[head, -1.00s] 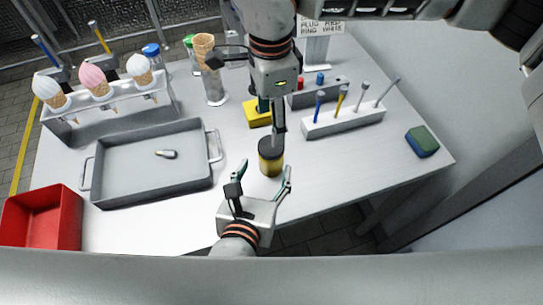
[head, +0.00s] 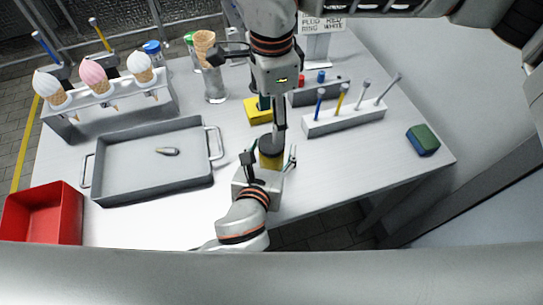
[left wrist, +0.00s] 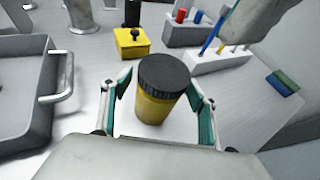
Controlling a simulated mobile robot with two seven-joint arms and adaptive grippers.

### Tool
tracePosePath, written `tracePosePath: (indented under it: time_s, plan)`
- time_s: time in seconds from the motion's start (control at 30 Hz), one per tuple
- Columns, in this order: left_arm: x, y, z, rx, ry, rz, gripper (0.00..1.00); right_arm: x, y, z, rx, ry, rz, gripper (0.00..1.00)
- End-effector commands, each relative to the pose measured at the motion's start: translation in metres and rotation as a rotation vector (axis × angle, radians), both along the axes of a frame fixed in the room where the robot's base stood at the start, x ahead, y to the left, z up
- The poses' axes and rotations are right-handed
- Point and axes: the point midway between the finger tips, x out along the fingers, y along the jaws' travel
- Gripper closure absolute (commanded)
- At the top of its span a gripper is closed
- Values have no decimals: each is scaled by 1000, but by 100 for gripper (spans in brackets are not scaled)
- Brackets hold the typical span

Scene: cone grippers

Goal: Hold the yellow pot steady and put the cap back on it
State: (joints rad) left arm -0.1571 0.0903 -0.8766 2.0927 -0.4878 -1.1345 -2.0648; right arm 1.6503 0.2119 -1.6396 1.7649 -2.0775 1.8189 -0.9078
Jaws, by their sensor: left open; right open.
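The yellow pot (left wrist: 155,105) stands upright on the table, with the dark ribbed cap (left wrist: 164,73) on its top. I cannot tell whether the cap is screwed down. In the head view the cap (head: 270,146) hides much of the pot (head: 271,161). My left gripper (left wrist: 158,97) is open, with one finger on each side of the pot and gaps visible between fingers and pot. It also shows low in the head view (head: 273,160). My right gripper (head: 280,128) is open and points down just above and behind the cap; its fingers are seen nearly edge-on.
A grey tray (head: 122,190) with a small object inside and a red bin (head: 73,222) are at left. Behind the pot are a yellow block (head: 254,107) and a white rack (head: 350,121) with several tools. A green-blue sponge (head: 422,140) lies at right. The table's right front is clear.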

Motion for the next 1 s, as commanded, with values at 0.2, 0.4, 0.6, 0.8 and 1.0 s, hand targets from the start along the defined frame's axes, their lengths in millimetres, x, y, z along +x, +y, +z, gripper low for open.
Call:
tracePosePath:
  time_s: [0.2,0.4,0.6,0.8,1.0]
  plan:
    - [0,0,0,0,0,0,64,0,0,0,0,0,0,43]
    - [0,0,0,0,0,0,100,0,0,0,0,0,0,43]
    - [0,0,0,0,0,0,100,0,0,0,-3,1,75,43]
    - [-1,0,0,0,0,0,100,0,2,1,-8,4,346,43]
    - [0,0,0,0,0,0,100,1,2,1,-14,9,683,43]
